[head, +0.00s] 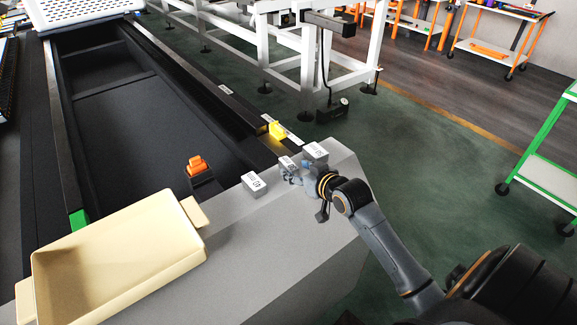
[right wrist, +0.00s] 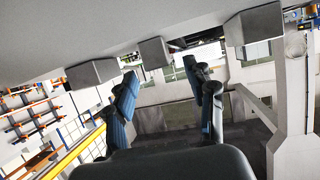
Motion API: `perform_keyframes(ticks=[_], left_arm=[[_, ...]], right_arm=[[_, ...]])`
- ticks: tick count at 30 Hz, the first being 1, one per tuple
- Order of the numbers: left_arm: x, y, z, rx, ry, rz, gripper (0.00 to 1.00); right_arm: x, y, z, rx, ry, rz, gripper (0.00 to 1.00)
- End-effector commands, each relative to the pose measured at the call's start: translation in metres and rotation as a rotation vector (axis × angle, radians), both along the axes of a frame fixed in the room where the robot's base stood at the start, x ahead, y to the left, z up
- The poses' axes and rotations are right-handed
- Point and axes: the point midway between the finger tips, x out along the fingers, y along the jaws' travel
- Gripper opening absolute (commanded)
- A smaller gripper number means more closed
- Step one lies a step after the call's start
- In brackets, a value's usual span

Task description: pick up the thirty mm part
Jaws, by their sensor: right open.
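Three small grey blocks with white labelled tops stand in a row on the grey ledge. They are the left block (head: 253,183), the middle block (head: 287,163) and the right block (head: 315,152). The labels are too small for me to read which is the thirty mm part. My right gripper (head: 292,177) is at the near side of the middle block and partly hides it. In the tilted right wrist view, its blue fingers (right wrist: 169,90) are spread and empty, with the middle block (right wrist: 153,53) ahead between them. Other blocks show at either side. My left gripper is out of view.
A cream bin (head: 120,262) sits on the ledge (head: 282,230) at the left. An orange part (head: 197,165) and a yellow part (head: 278,130) are beyond the blocks. A deep dark trough (head: 125,120) lies behind the ledge.

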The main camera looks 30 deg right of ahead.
Motion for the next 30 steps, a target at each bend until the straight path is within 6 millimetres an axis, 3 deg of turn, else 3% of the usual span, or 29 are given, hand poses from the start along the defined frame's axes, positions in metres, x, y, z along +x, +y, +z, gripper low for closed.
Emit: perform_keyframes(ticks=[13, 22, 23, 30], left_arm=[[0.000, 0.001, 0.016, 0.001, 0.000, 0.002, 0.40], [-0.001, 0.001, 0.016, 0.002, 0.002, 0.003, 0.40], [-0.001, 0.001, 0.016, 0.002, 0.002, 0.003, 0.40], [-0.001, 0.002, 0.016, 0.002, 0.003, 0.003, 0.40]], right_arm=[[0.046, -0.003, -0.014, 0.001, 0.000, 0.000, 0.55], [0.051, -0.003, -0.018, -0.001, 0.000, 0.000, 0.55], [0.051, -0.003, -0.018, -0.001, 0.000, 0.000, 0.53], [0.051, -0.003, -0.018, -0.001, 0.000, 0.000, 0.04]])
